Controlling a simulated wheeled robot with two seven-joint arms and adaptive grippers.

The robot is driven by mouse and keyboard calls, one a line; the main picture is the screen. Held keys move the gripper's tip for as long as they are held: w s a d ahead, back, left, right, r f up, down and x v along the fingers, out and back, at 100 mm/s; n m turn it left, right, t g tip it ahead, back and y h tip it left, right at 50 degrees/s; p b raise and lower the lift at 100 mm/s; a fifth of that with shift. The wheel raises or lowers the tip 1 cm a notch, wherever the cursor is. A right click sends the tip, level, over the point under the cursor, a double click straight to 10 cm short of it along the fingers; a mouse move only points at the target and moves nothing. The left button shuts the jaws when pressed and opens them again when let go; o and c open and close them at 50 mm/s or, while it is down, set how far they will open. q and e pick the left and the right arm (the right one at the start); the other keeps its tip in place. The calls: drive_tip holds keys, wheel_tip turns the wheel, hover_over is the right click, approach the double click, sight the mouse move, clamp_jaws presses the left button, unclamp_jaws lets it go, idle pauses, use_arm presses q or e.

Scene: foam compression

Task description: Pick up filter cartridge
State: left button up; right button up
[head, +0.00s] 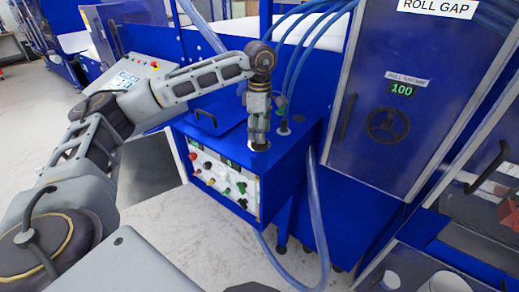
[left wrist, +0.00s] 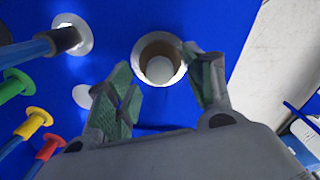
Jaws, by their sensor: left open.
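In the left wrist view, a round opening with a pale rim (left wrist: 159,60) sits in the blue top of the cabinet. Its inner wall is brown and a whitish round face shows inside; this may be the filter cartridge, but I cannot tell for sure. My left gripper (head: 258,140) points down over the cabinet top in the head view and hides most of the opening. In the left wrist view the gripper (left wrist: 157,78) is open, its green-padded fingers apart on either side of the opening with nothing between them. My right gripper is out of view.
The blue cabinet (head: 295,150) has a front panel (head: 222,183) with coloured knobs. Hoses rise behind the gripper, and another hose (head: 316,205) hangs at the cabinet's right. A tall blue door with a handwheel (head: 387,125) stands right. In the wrist view, coloured connectors (left wrist: 35,116) lie left.

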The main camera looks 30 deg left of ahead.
use_arm(q)
drive_tip(key=shift+f, duration=1.3)
clamp_jaws()
